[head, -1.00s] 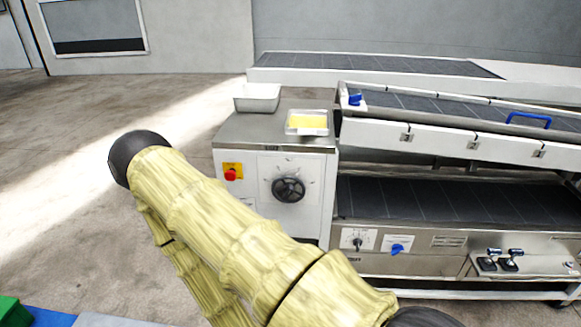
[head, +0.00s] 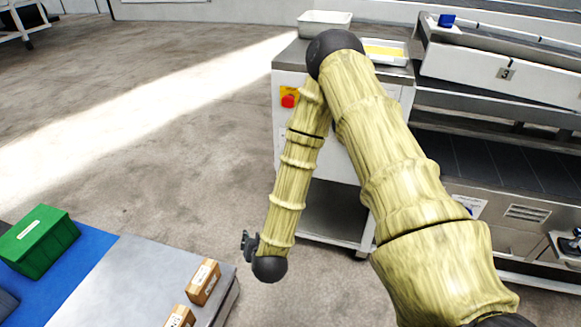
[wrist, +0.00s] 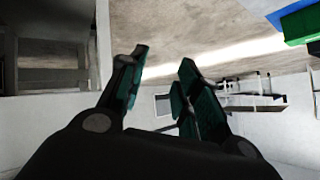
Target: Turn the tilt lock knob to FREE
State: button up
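My gripper (head: 248,243) is the small dark tip at the end of my folded arm, low beside the machine's near left corner. In the wrist view its two fingers stand apart with nothing between them (wrist: 163,65). The roller sheeter's cabinet (head: 390,95) is behind my arm.
A red button on a yellow plate (head: 289,98) is on the cabinet. A white tub (head: 325,22) stands on top. At lower left are a green crate (head: 38,242) and cardboard boxes (head: 203,282) on a table. Floor between table and machine is clear.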

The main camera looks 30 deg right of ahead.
jog(key=w+d+r+m+h+b, duration=0.3)
jog(key=w+d+m+h+b, duration=0.1)
jog(key=d, duration=0.5)
jog(key=w+d+r+m+h+b, duration=0.4)
jog(key=w+d+b, duration=0.2)
jog(key=w+d, duration=0.2)
jog(key=w+d+r+m+t+h+b, duration=0.1)
jog(key=w+d+r+m+h+b, duration=0.2)
jog(key=w+d+b, duration=0.3)
jog(key=w+d+r+m, duration=0.1)
jog(key=d, duration=0.2)
jog(key=shift+d+r+h, duration=0.2)
jog(key=shift+d+h, duration=0.2)
grip_shut()
